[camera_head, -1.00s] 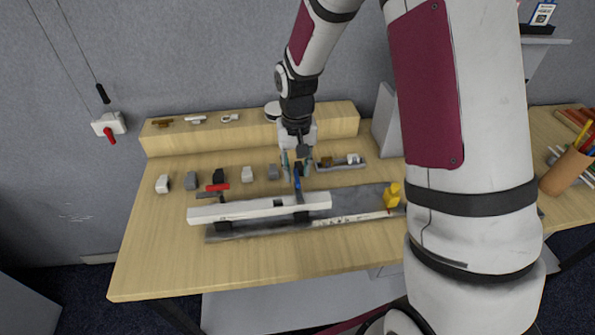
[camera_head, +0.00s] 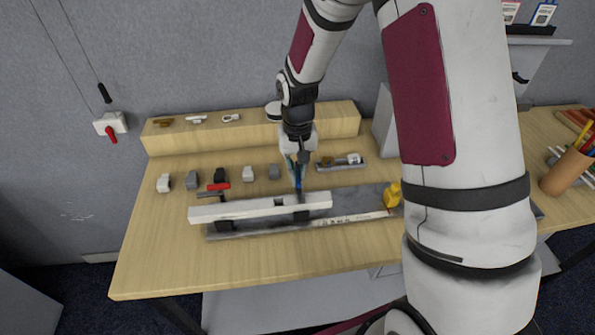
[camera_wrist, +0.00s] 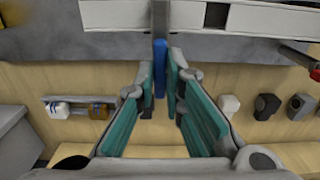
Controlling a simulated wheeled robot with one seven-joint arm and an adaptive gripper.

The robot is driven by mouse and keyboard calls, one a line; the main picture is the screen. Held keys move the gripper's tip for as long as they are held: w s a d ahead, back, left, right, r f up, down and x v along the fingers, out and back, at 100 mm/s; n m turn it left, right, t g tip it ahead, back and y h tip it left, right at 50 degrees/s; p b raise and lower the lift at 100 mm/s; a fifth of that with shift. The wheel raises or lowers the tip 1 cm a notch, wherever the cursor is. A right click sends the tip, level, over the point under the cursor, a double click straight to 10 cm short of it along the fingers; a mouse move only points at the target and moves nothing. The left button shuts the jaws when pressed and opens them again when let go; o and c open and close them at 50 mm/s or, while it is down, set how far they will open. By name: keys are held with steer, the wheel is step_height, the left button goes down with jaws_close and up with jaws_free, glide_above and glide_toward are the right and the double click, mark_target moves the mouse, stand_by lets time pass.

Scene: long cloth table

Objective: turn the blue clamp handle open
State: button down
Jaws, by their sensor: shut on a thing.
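The blue clamp handle (camera_head: 298,181) stands up behind the white bar (camera_head: 262,207) in the head view, near the bar's right part. In the wrist view the blue handle (camera_wrist: 160,68) lies between the fingertips. My gripper (camera_head: 299,174) comes down from above and is shut on it; in the wrist view my gripper (camera_wrist: 161,75) shows a teal-padded finger on each side of the handle. The handle's lower end and pivot are partly hidden. A red clamp handle (camera_head: 218,187) lies flat at the bar's left part.
Several small grey, white and black blocks (camera_head: 247,173) stand in a row behind the bar. A small tray (camera_head: 341,164) with parts lies right of my gripper. A yellow object (camera_head: 392,194) stands at the base plate's right end. The table front (camera_head: 200,265) is clear.

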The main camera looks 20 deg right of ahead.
steer(key=n, duration=0.4)
steer(key=shift+n, duration=0.3)
steer(key=n+p, duration=0.1)
steer(key=n, duration=0.3)
steer(key=shift+n, duration=0.3)
steer(key=n, duration=0.4)
steer(key=shift+n+p, duration=0.45)
steer(key=shift+n, duration=1.75)
steer(key=c, duration=1.7)
jaws_free()
step_height(320, 180, up, 12)
